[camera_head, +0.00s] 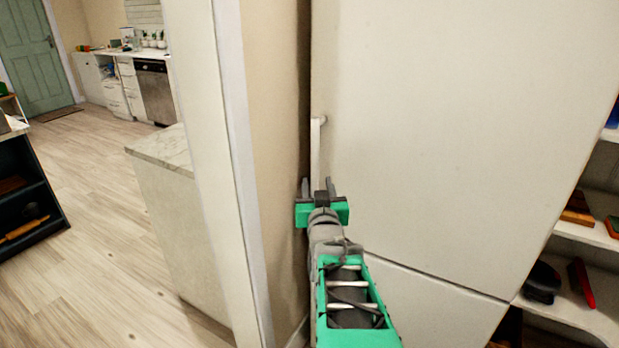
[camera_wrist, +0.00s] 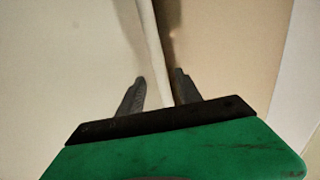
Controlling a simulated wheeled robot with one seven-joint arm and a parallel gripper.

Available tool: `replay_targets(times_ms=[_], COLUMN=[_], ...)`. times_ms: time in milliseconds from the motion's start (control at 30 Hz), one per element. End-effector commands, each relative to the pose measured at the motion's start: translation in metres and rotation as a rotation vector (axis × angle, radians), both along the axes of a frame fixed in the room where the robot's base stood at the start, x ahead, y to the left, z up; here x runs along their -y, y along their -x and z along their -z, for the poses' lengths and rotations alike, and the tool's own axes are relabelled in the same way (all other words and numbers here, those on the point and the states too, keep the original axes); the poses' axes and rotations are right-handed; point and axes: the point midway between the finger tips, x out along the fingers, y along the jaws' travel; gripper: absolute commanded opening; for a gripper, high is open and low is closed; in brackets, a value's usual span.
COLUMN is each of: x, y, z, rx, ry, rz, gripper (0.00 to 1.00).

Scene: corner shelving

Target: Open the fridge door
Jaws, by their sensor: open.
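The fridge door (camera_head: 440,140) is a tall cream panel that looks shut, with a seam below it above a lower panel. Its handle (camera_head: 316,150) is a thin pale vertical bar near the door's left edge. My gripper (camera_head: 318,185) is at the lower part of the handle, with its fingers pointing up. In the wrist view, my gripper (camera_wrist: 160,78) is open, and the handle (camera_wrist: 155,60) runs down between the two fingers. I cannot tell whether either finger touches it. The handle's lower end is hidden by my gripper.
A wall with a white edge trim (camera_head: 235,130) stands close on the left of the fridge. Shelves (camera_head: 585,235) with several items are on the right. A marble-topped counter (camera_head: 165,150) is left of the wall, and open wooden floor (camera_head: 95,200) lies beyond.

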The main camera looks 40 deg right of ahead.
Motion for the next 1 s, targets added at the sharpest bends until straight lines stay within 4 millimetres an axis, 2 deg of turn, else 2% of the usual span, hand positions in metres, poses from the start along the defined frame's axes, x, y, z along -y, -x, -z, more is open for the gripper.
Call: replay_targets(times_ms=[100,300,600,1000], x=[0.014,0.031,0.034,0.033], y=[-0.02,-0.044,-0.047,-0.047], z=[0.001,0.0,0.0,0.0], rx=[-0.004,-0.003,-0.002,-0.003], ry=[-0.003,-0.003,-0.002,-0.002], rz=[-0.001,-0.002,-0.002,-0.002], gripper=[0.41,0.41,0.41,0.08])
